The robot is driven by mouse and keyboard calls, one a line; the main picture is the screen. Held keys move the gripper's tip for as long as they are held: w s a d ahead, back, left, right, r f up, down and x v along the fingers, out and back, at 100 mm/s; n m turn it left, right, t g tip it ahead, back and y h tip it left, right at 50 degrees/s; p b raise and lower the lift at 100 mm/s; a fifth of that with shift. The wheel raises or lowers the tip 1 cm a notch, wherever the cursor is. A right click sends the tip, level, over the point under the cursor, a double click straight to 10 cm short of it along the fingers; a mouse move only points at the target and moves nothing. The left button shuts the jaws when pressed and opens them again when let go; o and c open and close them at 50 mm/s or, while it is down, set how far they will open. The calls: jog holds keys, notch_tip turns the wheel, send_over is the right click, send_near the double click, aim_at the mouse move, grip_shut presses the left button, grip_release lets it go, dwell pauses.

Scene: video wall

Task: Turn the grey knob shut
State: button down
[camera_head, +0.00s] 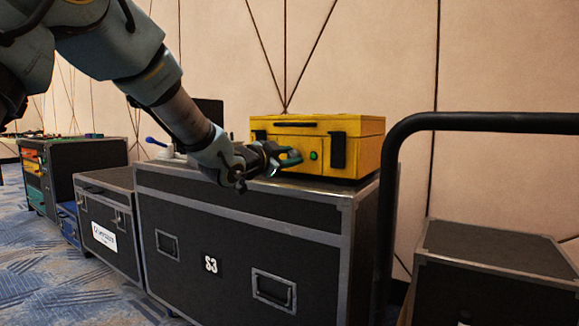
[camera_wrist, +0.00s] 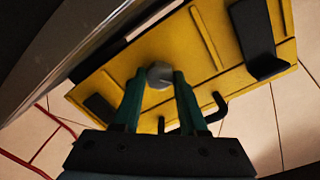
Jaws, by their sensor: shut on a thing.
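A yellow case (camera_head: 360,150) with black latches and a black handle stands on top of a large black flight case. In the wrist view the yellow case (camera_wrist: 203,50) fills the middle, seen at a tilt. The round grey knob (camera_wrist: 159,70) sits on its front face. My gripper (camera_wrist: 160,82) has its two green fingers on either side of the knob, shut on it. In the head view my gripper (camera_head: 292,158) reaches in from the left to the case's front, and the knob is hidden behind the fingers.
A dark curved rail (camera_head: 470,122) and another black case (camera_head: 490,250) are at the right. The wall is close behind.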

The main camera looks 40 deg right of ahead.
jog(key=m+b, duration=0.1)
jog(key=m, duration=0.1)
jog(key=m+b, duration=0.3)
jog(key=b, duration=0.1)
jog(key=shift+f+m, duration=0.25)
jog(key=shift+m, duration=0.15)
jog(key=shift+s+r+m+t+b, duration=0.1)
jog(key=shift+m+t+b, duration=0.2)
jog(key=shift+m+b, duration=0.85)
jog(key=shift+r, duration=0.1)
jog(key=shift+c, duration=2.2)
grip_release()
jog(key=p+v, duration=0.2)
jog(key=v, duration=0.8)
jog(key=shift+a, duration=0.4)
jog(key=shift+r, duration=0.1)
